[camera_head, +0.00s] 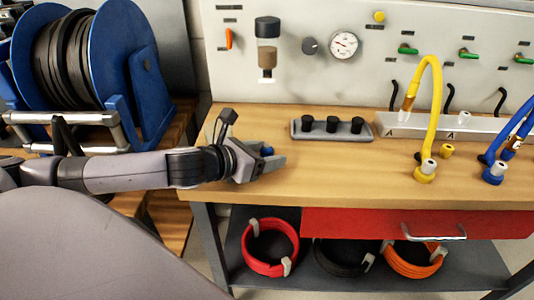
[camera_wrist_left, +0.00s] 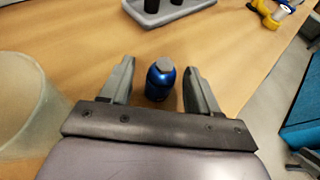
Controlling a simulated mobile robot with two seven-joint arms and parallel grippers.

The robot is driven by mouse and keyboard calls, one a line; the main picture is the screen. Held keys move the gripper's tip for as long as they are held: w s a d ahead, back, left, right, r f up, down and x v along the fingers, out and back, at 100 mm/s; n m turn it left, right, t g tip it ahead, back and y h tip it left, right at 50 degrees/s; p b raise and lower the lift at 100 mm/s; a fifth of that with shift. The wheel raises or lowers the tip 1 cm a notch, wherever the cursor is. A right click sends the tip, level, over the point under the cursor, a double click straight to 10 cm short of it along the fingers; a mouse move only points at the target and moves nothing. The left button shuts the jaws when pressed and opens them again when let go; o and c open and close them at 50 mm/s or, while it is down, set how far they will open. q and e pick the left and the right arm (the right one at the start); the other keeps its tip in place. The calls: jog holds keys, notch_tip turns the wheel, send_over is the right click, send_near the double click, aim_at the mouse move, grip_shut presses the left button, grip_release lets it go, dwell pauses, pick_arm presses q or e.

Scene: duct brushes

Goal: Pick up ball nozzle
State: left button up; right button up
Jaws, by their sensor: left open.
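A small blue piece with a grey top, which appears to be the ball nozzle (camera_wrist_left: 159,84), stands on the wooden workbench. In the left wrist view it lies between the two fingers of my left gripper (camera_wrist_left: 160,72), with a visible gap on both sides. In the head view only a bit of the blue nozzle (camera_head: 267,151) shows, the rest being hidden by the gripper. My left gripper (camera_head: 270,163) is low over the left part of the bench, open around the nozzle. My right gripper is in neither view.
A grey tray (camera_head: 297,134) with black pegs sits behind, right of the gripper. A yellow hose (camera_head: 436,90) and blue hoses are further right. A panel with gauge (camera_head: 344,45) rises at the back. A blue hose reel (camera_head: 150,85) stands left. The bench front is clear.

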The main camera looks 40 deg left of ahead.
aim_at(268, 146)
pick_arm(q)
jog(key=shift+w+d+f, duration=0.1)
jog(key=shift+w+f, duration=0.1)
jog(key=shift+w, duration=0.15)
grip_shut()
notch_tip(268, 146, up, 20)
jog(key=p, duration=0.6)
